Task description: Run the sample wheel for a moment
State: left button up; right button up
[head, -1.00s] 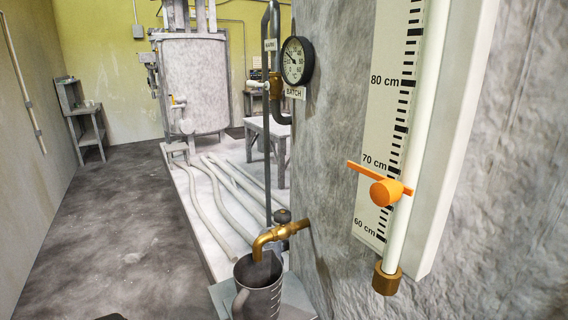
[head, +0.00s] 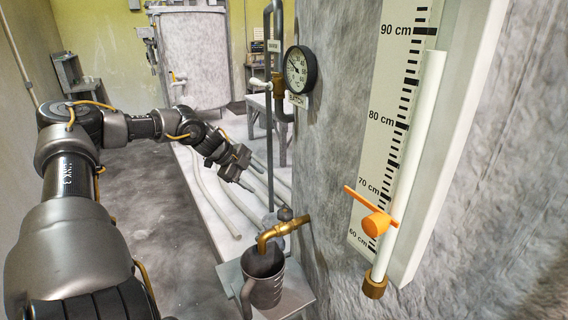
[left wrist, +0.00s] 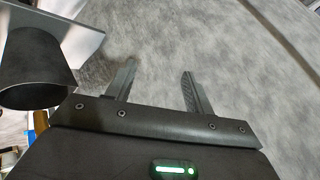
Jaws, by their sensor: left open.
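The brass sample tap (head: 281,231) sticks out from the grey wall. A small dark round wheel (head: 284,213) sits on top of it. A grey metal jug (head: 264,279) stands under the spout. My left gripper (head: 247,180) is in front of the wall, up and to the left of the wheel in the head view, apart from it. In the left wrist view its two fingers (left wrist: 158,85) are spread with nothing between them. A dark cup-like body, probably the jug (left wrist: 32,78), shows at the left there. My right gripper is not in view.
A level scale (head: 400,130) with an orange pointer (head: 376,224) stands at the right. A round gauge (head: 299,70) marked BATCH is on the wall. A pale tank (head: 195,60) stands behind, with several pipes on the floor. The grey floor at left is mostly clear.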

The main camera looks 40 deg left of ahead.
pick_arm(q)
jog(key=s+d+r+m+g+p, duration=0.1)
jog(key=d+r+m+g+p, duration=0.15)
jog(key=d+r, duration=0.8)
notch_tip(320, 180, up, 2)
jog(key=m+g+y, duration=0.3)
jog(key=g, duration=0.1)
send_over(285, 209)
jog(key=shift+w+p, duration=0.15)
jog(key=shift+p, duration=0.3)
jog(key=shift+s+g, duration=0.2)
jog(key=shift+g, duration=0.05)
jog(key=shift+s, duration=0.1)
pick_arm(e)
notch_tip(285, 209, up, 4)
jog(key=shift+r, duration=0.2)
pick_arm(q)
jog(key=shift+d+f, duration=0.1)
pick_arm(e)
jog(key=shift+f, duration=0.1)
pick_arm(q)
jog(key=shift+f, duration=0.3)
notch_tip(285, 209, down, 8)
jog(key=b, duration=0.4)
jog(key=shift+f, duration=0.15)
jog(key=shift+c, duration=0.7)
jog(key=c, duration=0.4)
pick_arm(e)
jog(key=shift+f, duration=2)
